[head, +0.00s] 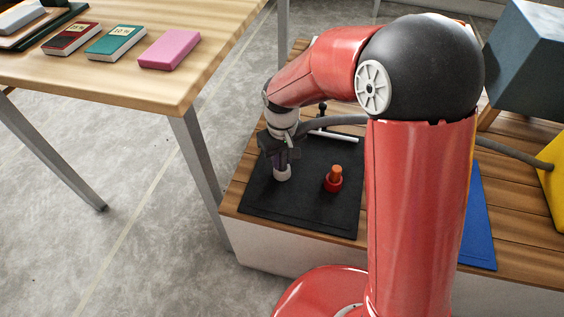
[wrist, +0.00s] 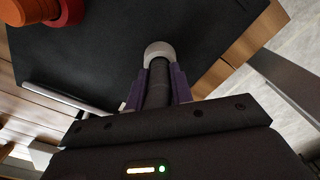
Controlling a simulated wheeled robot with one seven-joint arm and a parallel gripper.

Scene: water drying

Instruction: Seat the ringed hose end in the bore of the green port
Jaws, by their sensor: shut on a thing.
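My gripper (head: 284,156) points down over the black mat, with its purple fingers shut on a dark hose end; in the wrist view the gripper (wrist: 157,90) has a finger on each side of it. The dark hose end (wrist: 158,80) meets a pale, rounded collar (wrist: 158,49), which also shows in the head view (head: 282,173) just below my fingers. I cannot tell whether this collar is the hose's ring or a separate piece, nor whether it touches the mat. No green port is visible in either view.
A red port with an orange plug (head: 334,178) stands right of my gripper on the black mat (head: 300,217). A white rod (head: 335,135) lies behind. A grey hose (head: 500,150) runs to a yellow block (head: 552,175). A blue mat (head: 477,225) lies right of my arm.

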